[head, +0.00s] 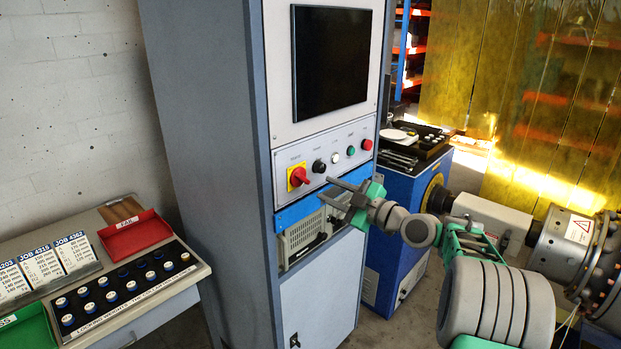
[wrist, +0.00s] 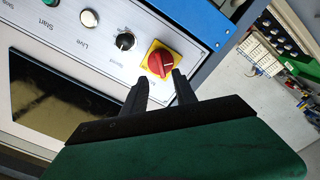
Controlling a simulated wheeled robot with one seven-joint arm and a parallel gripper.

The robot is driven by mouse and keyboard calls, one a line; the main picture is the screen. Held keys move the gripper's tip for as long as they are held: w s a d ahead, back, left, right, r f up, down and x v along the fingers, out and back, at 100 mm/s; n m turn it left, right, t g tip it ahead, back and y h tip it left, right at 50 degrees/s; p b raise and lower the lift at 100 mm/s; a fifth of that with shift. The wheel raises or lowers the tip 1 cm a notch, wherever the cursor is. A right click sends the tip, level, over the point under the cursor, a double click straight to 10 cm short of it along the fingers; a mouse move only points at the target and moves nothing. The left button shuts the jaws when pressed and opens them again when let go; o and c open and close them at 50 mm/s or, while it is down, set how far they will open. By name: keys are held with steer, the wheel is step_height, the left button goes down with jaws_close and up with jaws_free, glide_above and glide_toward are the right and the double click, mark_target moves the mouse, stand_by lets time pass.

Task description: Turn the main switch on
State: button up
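The main switch (head: 298,177) is a red rotary knob on a yellow square plate, at the left end of the cabinet's control panel. In the wrist view the red knob (wrist: 158,63) shows just beyond my fingertips, between their lines, with a pale mark on its face. My gripper (head: 326,189) is open and empty. In the head view its fingers point left toward the panel, a little right of and below the switch. In the wrist view the two dark fingers (wrist: 160,76) are spread apart and seem clear of the knob. Contact is not visible.
Right of the switch are a black knob (head: 319,166), a white lamp (head: 335,158), a green button (head: 351,151) and a red button (head: 367,144). A dark screen (head: 331,58) is above. A bench with a red tray (head: 135,235) stands left, a blue machine (head: 398,215) right.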

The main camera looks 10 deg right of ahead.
mark_target(306, 180)
steer(key=p+x, duration=0.2)
steer(key=x, duration=0.5)
steer(key=shift+w+a, duration=0.15)
steer(key=shift+a, duration=0.05)
steer(key=shift+c, duration=0.4)
jaws_close()
steer(key=shift+d, duration=0.1)
